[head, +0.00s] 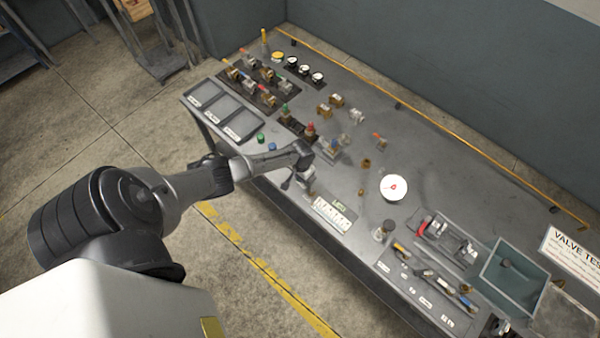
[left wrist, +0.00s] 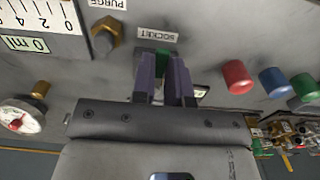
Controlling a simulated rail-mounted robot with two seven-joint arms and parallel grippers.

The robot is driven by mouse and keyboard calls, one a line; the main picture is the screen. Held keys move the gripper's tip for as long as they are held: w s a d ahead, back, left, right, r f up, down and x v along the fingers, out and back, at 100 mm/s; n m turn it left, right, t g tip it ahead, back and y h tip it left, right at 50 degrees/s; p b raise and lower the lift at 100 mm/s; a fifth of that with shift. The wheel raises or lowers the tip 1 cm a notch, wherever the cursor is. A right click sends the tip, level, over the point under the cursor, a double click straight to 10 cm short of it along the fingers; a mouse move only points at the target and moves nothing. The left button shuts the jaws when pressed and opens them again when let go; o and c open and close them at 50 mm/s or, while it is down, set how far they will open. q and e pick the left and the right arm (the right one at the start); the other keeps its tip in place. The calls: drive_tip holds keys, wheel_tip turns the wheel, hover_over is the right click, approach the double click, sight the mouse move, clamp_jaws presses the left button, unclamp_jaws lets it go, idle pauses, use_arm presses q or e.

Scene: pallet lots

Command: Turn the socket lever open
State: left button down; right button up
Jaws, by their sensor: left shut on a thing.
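My left gripper (head: 303,180) reaches down over the near edge of the bench. In the left wrist view the two dark purple fingers of the left gripper (left wrist: 165,82) are closed around a small green piece, which looks like the socket lever (left wrist: 162,58). Only a little of the green shows between the fingers; its shape and angle are mostly hidden. The SOCKET label (left wrist: 157,34) lies just beyond the fingertips. In the head view the lever is hidden by my gripper and arm. My right gripper is not in view.
Beside the lever stands a brass PURGE fitting (left wrist: 104,36). Red (left wrist: 237,77), blue (left wrist: 273,82) and green (left wrist: 305,88) caps stand to the right. A round white dial (head: 393,187), small valves and a grey bin (head: 515,272) occupy the bench (head: 445,165).

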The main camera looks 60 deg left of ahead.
use_arm(q)
drive_tip(key=shift+d, duration=0.1)
idle(0.3)
drive_tip(key=c, duration=1.1)
unclamp_jaws()
wheel_tip(320, 180, up, 14)
drive_tip(key=shift+f+p, duration=0.1)
drive_tip(key=shift+p, duration=0.5)
